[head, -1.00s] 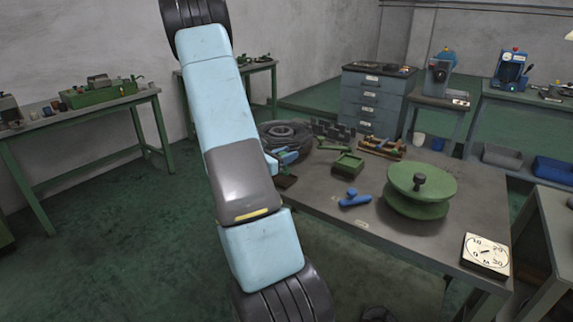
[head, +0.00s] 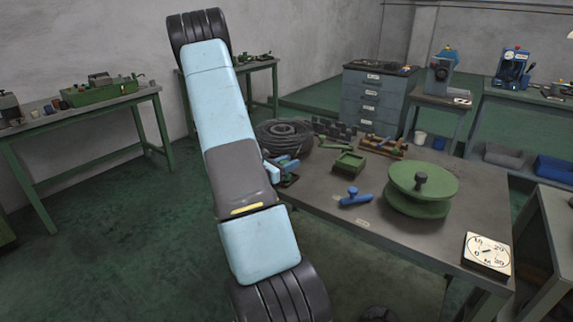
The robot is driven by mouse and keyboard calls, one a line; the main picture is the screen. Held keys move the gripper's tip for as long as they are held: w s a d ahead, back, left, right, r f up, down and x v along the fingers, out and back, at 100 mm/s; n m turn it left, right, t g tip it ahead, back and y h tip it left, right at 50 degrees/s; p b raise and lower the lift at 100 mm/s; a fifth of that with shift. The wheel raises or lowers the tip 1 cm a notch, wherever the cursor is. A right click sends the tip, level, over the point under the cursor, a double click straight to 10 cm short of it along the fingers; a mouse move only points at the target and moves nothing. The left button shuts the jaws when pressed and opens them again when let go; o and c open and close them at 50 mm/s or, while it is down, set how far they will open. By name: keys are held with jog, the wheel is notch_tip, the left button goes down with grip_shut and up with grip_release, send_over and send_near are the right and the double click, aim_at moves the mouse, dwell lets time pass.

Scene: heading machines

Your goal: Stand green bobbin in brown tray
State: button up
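A small green piece (head: 329,143), probably the green bobbin, appears to lie on its side on the grey table, behind the green box. The brown tray (head: 384,147) is behind the green box and to its right, with small pieces in or on it that are too small to tell apart. My gripper (head: 285,172) is low at the left edge of the table, left of the green piece and apart from it. My arm partly hides it, and its fingers are not clear. A dark block (head: 289,181) shows just beneath it.
A coil of dark wire (head: 284,137) lies behind my gripper.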

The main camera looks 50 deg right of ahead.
jog(key=o, duration=0.4)
jog(key=shift+r, duration=0.1)
jog(key=shift+c, duration=0.2)
jog(key=shift+o, duration=0.3)
jog(key=w+a, duration=0.1)
jog(key=a, duration=1)
jog(key=shift+w+a, duration=0.4)
jog(key=s+a+r+m+t+y, duration=0.2)
jog(key=s+a+r+m+y, duration=0.2)
jog(key=a+r, duration=0.4)
jog(key=s+a+r+m+t+y, duration=0.3)
jog(key=s+a+r+m+y, duration=0.2)
jog(key=a, duration=0.9)
jog(key=s+a+r+m+t+y, duration=0.3)
jog(key=s+a+r+m+y, duration=0.2)
jog(key=a+r, duration=0.6)
jog(key=r+m+y, duration=0.1)
jog(key=m+y, duration=0.1)
jog(key=y, duration=0.1)
jog(key=shift+s+a+r+y, duration=0.2)
jog(key=shift+r+y, duration=0.1)
jog(key=shift+y, duration=0.1)
